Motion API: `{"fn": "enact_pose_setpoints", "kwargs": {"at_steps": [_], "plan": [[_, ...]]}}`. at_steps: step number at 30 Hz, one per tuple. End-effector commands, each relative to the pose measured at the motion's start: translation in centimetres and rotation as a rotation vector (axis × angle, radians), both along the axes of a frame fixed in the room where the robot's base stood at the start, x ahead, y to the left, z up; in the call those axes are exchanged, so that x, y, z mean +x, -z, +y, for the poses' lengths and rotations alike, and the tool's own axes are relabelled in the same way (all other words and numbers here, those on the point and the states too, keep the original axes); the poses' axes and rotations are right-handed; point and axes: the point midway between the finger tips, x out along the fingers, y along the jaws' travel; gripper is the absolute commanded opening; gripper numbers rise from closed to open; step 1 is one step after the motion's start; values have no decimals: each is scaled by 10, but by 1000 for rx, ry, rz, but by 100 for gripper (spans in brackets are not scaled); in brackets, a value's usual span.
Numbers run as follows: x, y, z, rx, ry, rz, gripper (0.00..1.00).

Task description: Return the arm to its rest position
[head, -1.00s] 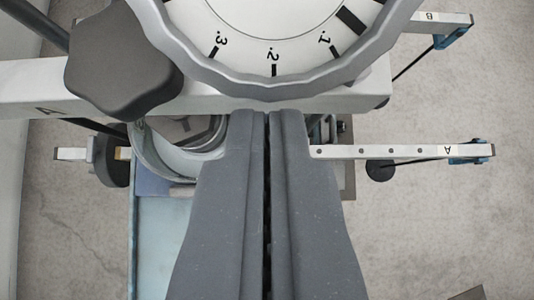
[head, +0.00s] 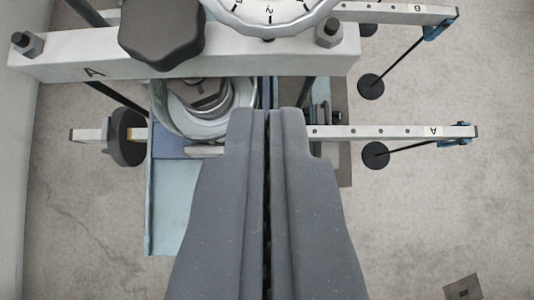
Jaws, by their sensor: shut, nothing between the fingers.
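My gripper (head: 268,112) points up the picture from the bottom middle, its two grey fingers shut together with nothing between them. Its tips lie in the picture just below a white crossbar (head: 230,60) marked A. I cannot tell how far apart in depth they are. A dial gauge (head: 270,14) with a scalloped grey rim shows at the top, partly cut off. A dark lobed knob (head: 161,35) stands left of the dial.
A lever arm marked A (head: 390,132) extends right, with a hanging black weight (head: 376,155). Another lever, marked B (head: 395,12), lies above it. A round counterweight (head: 126,137) is at left. A pale blue base plate (head: 170,205) lies below.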

Motion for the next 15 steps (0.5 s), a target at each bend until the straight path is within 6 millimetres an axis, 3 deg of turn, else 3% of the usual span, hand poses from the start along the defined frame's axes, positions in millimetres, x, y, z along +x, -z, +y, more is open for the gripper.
{"fn": "enact_pose_setpoints", "kwargs": {"at_steps": [8,15], "plan": [[-2,-3,7,-2,0,-12,0],[-26,-32,60,-21,8,-119,0]]}}
